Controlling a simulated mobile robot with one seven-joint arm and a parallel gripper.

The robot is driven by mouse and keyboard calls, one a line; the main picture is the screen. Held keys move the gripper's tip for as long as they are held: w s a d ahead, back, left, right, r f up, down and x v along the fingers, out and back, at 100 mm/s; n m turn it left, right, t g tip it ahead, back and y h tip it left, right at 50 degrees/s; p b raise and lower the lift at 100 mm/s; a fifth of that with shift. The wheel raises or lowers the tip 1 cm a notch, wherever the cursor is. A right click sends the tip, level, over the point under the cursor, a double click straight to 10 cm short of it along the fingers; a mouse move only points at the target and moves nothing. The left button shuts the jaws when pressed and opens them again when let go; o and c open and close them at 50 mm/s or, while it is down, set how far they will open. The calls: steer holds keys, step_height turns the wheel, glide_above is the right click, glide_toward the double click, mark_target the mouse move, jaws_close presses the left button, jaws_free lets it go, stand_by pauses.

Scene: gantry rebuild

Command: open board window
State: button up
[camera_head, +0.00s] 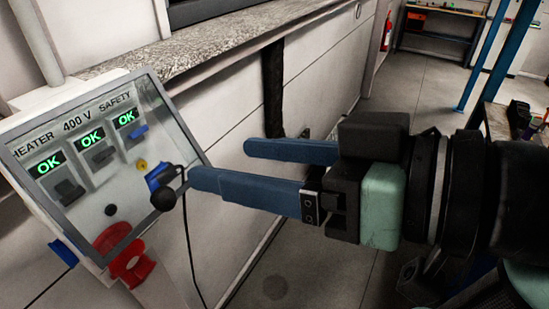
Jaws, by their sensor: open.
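The board (22,187) stands tilted at the left, with the labels HEATER, 400 V and SAFETY and green OK displays. Its window (187,134) is a clear pane in a grey frame and appears to lie closed over the switches. A black round knob (163,198) shows near the window's lower right side, beside a blue part. My gripper (219,163) is open and empty, its blue fingers pointing left towards the board.
A red round part (128,262) sits at the board's lower edge. A black cable (190,240) hangs beside the board. A stone-topped ledge (200,45) runs along the white wall behind. The grey floor (420,95) is clear towards the back, near a blue post (483,60).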

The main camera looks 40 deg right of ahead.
steer(key=shift+v, duration=1.2)
